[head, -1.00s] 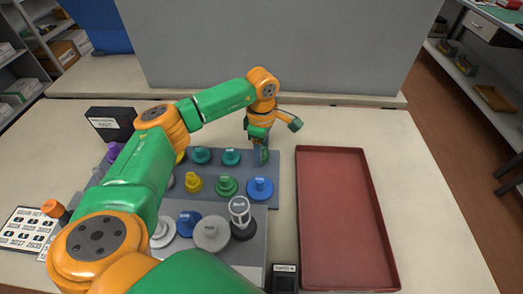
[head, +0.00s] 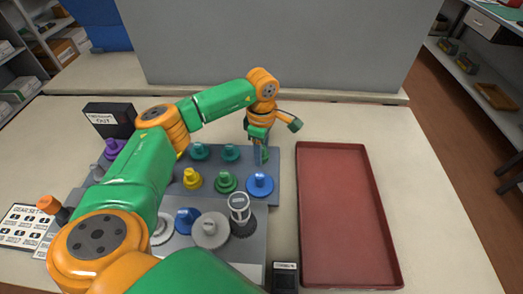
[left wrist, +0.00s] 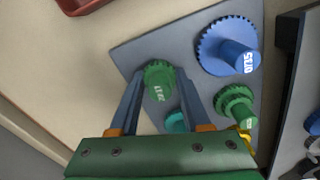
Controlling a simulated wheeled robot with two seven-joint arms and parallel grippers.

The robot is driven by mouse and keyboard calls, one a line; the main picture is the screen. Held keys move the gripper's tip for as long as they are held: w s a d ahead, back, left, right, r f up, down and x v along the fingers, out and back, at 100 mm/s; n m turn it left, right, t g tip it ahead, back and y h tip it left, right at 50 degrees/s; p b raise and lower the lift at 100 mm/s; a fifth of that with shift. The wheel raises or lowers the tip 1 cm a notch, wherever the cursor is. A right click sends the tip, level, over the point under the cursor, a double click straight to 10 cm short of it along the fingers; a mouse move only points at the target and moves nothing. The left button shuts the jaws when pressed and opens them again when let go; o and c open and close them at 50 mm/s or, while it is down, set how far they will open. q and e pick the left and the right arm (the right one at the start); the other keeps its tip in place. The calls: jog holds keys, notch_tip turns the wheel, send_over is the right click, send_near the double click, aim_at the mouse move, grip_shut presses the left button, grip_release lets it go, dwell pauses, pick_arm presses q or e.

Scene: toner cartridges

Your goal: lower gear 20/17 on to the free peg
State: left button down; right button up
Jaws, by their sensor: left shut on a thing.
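My left gripper (head: 261,155) is over the far right corner of the grey peg plate (head: 272,157). In the left wrist view its two fingers are shut on a small green toothed gear (left wrist: 158,82) with a knob on top. The marking on the knob is too small to read surely. The gear looks level, over the plate's corner. The free peg does not show, and I cannot tell whether the gear touches it. My right gripper is not in view.
A large blue gear (head: 260,184), a green gear (head: 226,182) and a teal gear (head: 230,153) stand close by on the plate. A red tray (head: 299,215) lies to the right. Grey and blue gears stand on a nearer plate (head: 256,253). Bare table lies behind.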

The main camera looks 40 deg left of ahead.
pick_arm(q)
jog(key=shift+c, duration=1.4)
grip_release()
notch_tip(320, 180, up, 7)
jog(key=shift+r+b, duration=0.1)
jog(key=shift+b, duration=0.35)
